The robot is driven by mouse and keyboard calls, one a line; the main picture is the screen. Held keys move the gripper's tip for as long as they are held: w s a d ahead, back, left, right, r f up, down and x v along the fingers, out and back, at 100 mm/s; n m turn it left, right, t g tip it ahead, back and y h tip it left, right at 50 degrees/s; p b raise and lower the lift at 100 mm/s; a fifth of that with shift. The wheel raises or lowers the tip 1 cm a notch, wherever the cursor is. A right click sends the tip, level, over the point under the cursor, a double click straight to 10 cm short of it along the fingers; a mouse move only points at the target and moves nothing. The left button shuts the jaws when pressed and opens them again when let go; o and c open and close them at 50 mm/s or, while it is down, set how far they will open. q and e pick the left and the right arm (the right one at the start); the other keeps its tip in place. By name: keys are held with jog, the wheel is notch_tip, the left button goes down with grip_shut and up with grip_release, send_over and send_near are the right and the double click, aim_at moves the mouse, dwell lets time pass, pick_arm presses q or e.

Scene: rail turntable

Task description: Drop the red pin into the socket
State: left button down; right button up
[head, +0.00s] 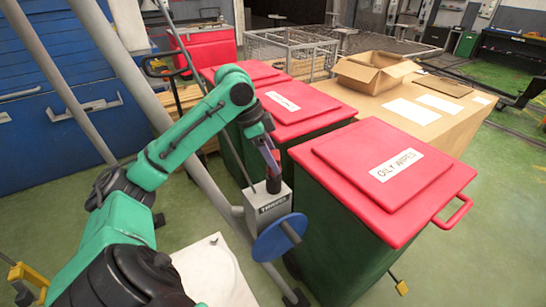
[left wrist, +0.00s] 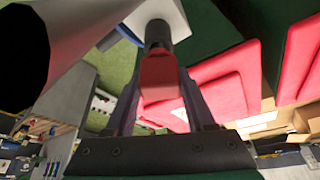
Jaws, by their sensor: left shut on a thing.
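The red pin shows in the left wrist view as a red block (left wrist: 158,78) with a dark round shaft (left wrist: 158,36). My left gripper (head: 272,166) is shut on the red part, which shows as a small red patch (head: 276,156) in the head view. The dark shaft points down at the top of a grey box (head: 266,203) with black lettering. The shaft's lower end meets or overlaps the box top; I cannot tell how deep it is. The socket opening is hidden. A blue disc (head: 278,238) is on the box's front. My right gripper is not in view.
Green bins with red lids (head: 395,180) stand close on the right, one labelled "OILY WIPES". Large grey slanted tubes (head: 192,150) run just left of the box. A cardboard box (head: 375,72) sits on a tan table behind. A white plate (head: 215,272) lies below.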

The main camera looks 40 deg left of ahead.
pick_arm(q)
jog(key=shift+f+b, duration=0.7)
jog(key=shift+f, duration=0.3)
jog(key=shift+c, duration=0.8)
grip_release()
jog(key=shift+r, duration=0.1)
jog(key=shift+s+a+r, duration=0.1)
jog(key=shift+a+r, duration=0.05)
jog(key=shift+r, duration=0.2)
jog(key=p+v, duration=0.2)
jog(key=v, duration=1.1)
jog(key=shift+r, duration=0.35)
